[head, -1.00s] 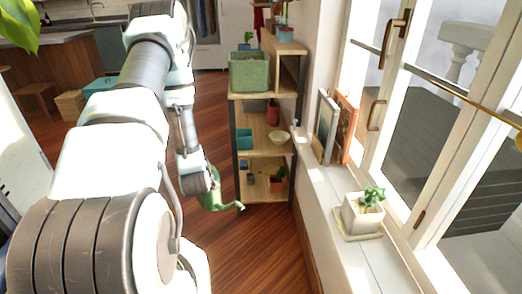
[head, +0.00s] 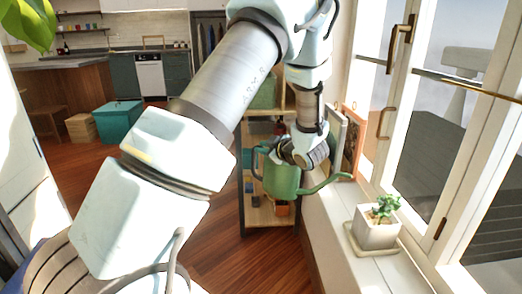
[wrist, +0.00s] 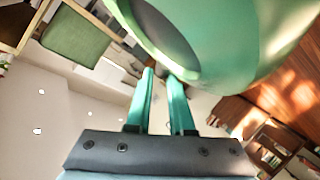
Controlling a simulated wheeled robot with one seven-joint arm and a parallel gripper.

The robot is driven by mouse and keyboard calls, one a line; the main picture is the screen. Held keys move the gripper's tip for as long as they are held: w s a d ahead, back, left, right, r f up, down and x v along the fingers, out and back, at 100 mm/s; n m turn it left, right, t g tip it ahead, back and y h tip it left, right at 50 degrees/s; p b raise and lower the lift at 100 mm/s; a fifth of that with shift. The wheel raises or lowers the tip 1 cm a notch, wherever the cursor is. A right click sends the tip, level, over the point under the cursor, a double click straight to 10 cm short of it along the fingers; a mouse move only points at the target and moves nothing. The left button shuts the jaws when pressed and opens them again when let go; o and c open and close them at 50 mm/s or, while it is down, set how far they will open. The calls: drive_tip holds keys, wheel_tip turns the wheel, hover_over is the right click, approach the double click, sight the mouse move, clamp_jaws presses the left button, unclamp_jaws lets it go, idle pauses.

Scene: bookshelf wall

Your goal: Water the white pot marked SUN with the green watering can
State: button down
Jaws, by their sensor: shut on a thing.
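The green watering can (head: 281,178) hangs upright from my gripper (head: 262,152) in the head view, its spout pointing right over the window sill. My gripper is shut on the can; its fingers (wrist: 160,98) show in the wrist view, where the can (wrist: 270,30) fills the top. Where exactly the fingers grip is partly hidden. A white square pot (head: 376,228) with a small green succulent stands on a saucer (head: 372,247) on the sill, to the right of and nearer than the spout tip. I cannot read any marking on the pot.
The white sill (head: 335,222) runs along the window (head: 440,120) with its brass handles. Framed pictures (head: 352,140) lean on the sill behind the spout. A wooden shelf (head: 262,218) stands behind the can. The floor at left is clear up to a teal box (head: 118,122).

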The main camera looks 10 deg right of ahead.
drive_tip(key=shift+t+y, duration=0.3)
drive_tip(key=shift+t, duration=0.2)
drive_tip(key=shift+s+d+f+b, duration=0.35)
drive_tip(key=shift+s+d+b, duration=0.2)
drive_tip(key=shift+s+d, duration=0.35)
drive_tip(key=shift+s+d+f+b, duration=0.35)
drive_tip(key=shift+s+d+b, duration=0.15)
drive_tip(key=shift+s+d, duration=0.3)
drive_tip(key=shift+s+m, duration=0.1)
drive_tip(key=shift+m, duration=0.2)
drive_tip(key=shift+r+t+b, duration=0.2)
drive_tip(key=shift+t+b, duration=0.15)
drive_tip(key=shift+t, duration=0.05)
drive_tip(key=shift+s+d+r+t+y+p, duration=0.1)
drive_tip(key=shift+r+t+y+p, duration=0.05)
drive_tip(key=shift+r, duration=0.35)
drive_tip(key=shift+s+d+r+t+y+p, duration=0.1)
drive_tip(key=shift+r+t+y+p, duration=0.05)
drive_tip(key=shift+r, duration=0.3)
drive_tip(key=shift+s+r, duration=0.2)
drive_tip(key=shift+r, duration=0.3)
idle(1.5)
